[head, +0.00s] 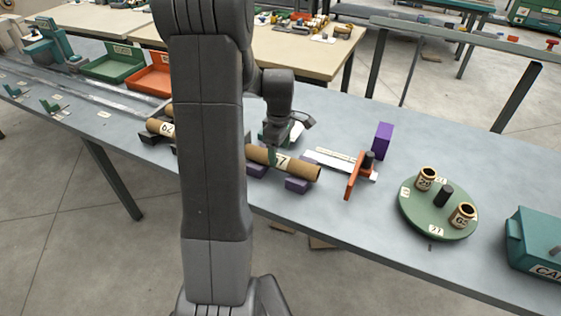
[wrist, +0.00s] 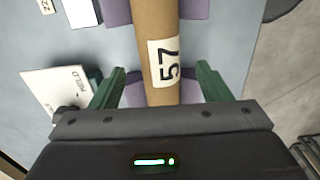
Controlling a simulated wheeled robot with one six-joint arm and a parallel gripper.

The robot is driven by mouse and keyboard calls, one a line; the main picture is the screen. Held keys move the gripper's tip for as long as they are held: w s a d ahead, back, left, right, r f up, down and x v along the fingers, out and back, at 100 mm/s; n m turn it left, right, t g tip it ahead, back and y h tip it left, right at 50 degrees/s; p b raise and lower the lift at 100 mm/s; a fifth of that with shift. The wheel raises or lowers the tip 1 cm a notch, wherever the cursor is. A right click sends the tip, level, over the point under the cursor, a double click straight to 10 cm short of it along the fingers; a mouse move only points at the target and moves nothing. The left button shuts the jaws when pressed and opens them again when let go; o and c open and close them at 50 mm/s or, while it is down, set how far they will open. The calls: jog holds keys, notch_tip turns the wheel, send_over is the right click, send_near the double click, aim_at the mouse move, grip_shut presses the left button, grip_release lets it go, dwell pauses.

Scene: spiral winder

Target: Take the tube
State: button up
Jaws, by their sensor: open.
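A brown cardboard tube (head: 305,171) with a "57" label lies on purple supports (head: 298,184) on the grey-blue bench; my arm hides its left part in the head view. In the wrist view the tube (wrist: 156,30) runs up the middle of the picture. My gripper (wrist: 160,72) is open, with one green finger on each side of the tube and a visible gap on both sides. In the head view my gripper (head: 272,152) is at the tube's far side, partly hidden. A second tube (head: 154,125), marked "62", lies further left, partly behind my arm.
An orange upright plate (head: 354,176) stands just right of the tube's end, with a purple block (head: 383,140) behind it. A green turntable (head: 412,218) with labelled cups and a teal box (head: 538,238) are further right. Green (head: 112,62) and orange trays are at the back left.

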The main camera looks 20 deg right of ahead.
aim_at(279, 156)
notch_tip(279, 156, down, 4)
jog(key=shift+r, duration=0.2)
jog(key=c, duration=1.1)
jog(key=shift+r, duration=0.1)
